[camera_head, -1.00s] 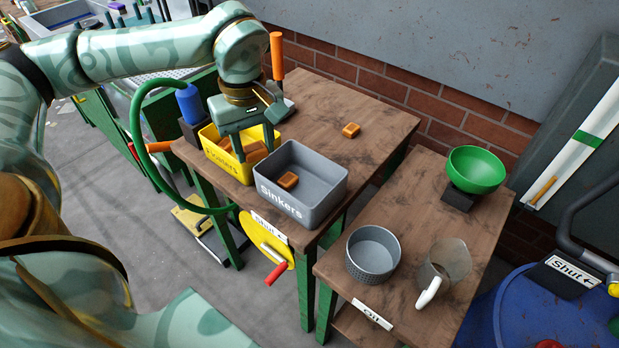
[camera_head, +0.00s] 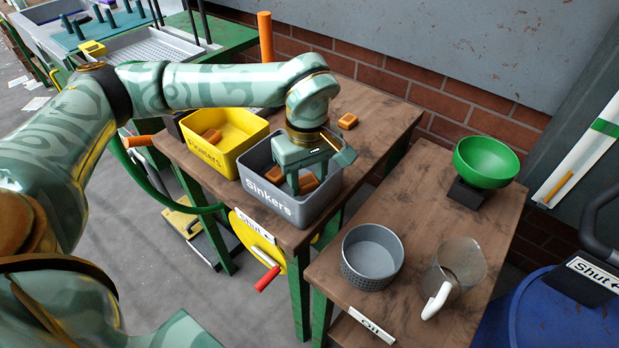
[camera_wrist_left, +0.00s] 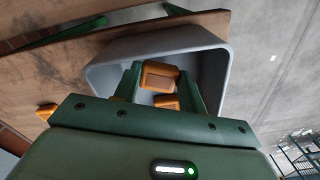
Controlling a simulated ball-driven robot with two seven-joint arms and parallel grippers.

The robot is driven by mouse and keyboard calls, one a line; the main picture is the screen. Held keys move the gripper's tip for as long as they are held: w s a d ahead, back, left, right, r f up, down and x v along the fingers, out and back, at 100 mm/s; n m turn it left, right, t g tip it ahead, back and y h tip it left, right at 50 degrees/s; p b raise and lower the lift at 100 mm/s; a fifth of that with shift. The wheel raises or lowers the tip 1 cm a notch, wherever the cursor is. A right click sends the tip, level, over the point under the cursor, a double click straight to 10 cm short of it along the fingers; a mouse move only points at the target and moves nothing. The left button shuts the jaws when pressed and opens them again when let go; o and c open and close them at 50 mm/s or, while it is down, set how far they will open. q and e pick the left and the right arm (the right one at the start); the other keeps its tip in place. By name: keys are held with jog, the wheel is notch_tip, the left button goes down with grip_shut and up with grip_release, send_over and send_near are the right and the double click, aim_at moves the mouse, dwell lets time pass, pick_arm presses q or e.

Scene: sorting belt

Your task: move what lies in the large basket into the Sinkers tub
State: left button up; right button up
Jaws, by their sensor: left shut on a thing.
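The grey Sinkers tub (camera_head: 318,206) stands at the front corner of the wooden table. My left gripper (camera_head: 306,186) reaches down into it, shut on an orange-brown block (camera_wrist_left: 158,75), which shows between the fingertips in the left wrist view. Another orange-brown block (camera_head: 275,174) lies in the tub beside the gripper. The yellow Floaters tub (camera_head: 238,150) stands to the left, with an orange-brown block (camera_head: 211,136) visible inside. A grey round basket with perforated sides (camera_head: 372,280) stands on the right table and looks empty inside. My right gripper is out of view.
A loose orange-brown block (camera_head: 348,121) lies on the table behind the Sinkers tub. A green bowl (camera_head: 487,162) on a dark block and a clear jug (camera_head: 460,262) with a white handle stand on the right table. A yellow wheel (camera_head: 250,237) hangs at the table's front.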

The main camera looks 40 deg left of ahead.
aim_at(307, 183)
pick_arm(q)
jog(key=shift+s+r, duration=0.1)
jog(key=shift+r, duration=0.1)
jog(key=shift+f, duration=0.6)
jog(key=o, duration=1)
jog(key=shift+c, duration=0.2)
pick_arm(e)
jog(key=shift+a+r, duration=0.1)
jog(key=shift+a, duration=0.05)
pick_arm(q)
jog(key=shift+r, duration=0.3)
notch_tip(307, 183, up, 13)
jog(key=p, duration=0.4)
jog(key=shift+f+p, duration=0.15)
jog(key=shift+p, duration=0.25)
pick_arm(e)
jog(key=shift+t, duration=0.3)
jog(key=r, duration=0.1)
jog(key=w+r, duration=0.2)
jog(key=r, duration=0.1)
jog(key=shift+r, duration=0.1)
